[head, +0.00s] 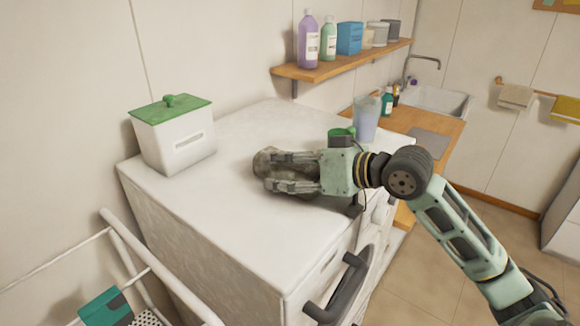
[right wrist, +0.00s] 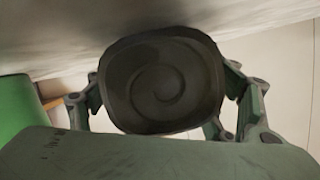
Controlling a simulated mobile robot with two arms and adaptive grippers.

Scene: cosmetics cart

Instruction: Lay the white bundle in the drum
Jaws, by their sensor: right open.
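A rolled, mottled grey-beige bundle (head: 268,163) lies on the white machine's top (head: 240,220). It looks greyish rather than clean white. My right gripper (head: 278,172) is open around it, with fingers on both sides. In the right wrist view the bundle (right wrist: 160,82) shows a dark round end with a spiral fold, between the fingers. I cannot tell whether the fingers touch it. The machine's front faces right, with a dark curved handle (head: 340,291) low on it. The drum's inside is hidden from view. I do not see my left gripper.
A white box with a green lid (head: 172,132) stands at the back left of the top. A clear cup (head: 367,119) stands behind my right gripper. A wooden shelf (head: 345,61) with bottles hangs above. A white-railed rack (head: 130,262) stands lower left. The top's front left is clear.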

